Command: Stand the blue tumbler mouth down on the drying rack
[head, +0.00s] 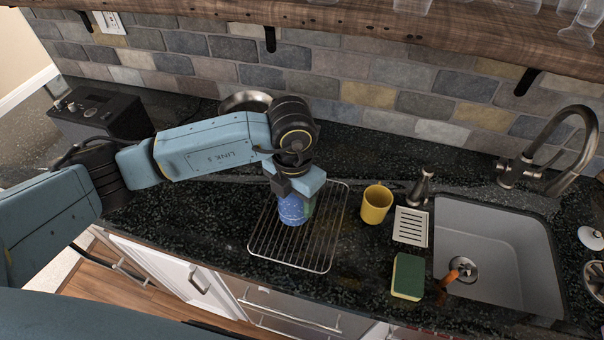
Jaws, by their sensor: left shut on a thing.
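The blue tumbler (291,210) is in the head view, at the middle of the wire drying rack (322,250) or just above it. I cannot tell whether it touches the wires, and its mouth is not clear to see. My left gripper (296,190) points down from above and is shut on the tumbler, hiding its upper part. A greenish patch shows at the tumbler's right side. The rack lies flat on the dark counter. My right gripper is not in view.
A yellow mug (376,205) stands right of the rack. Beyond it are a slotted soap dish (410,227), a green and yellow sponge (407,277), a dispenser (422,187) and the sink (500,255). A dark appliance (95,115) stands at left. A wooden shelf (330,22) overhangs the back.

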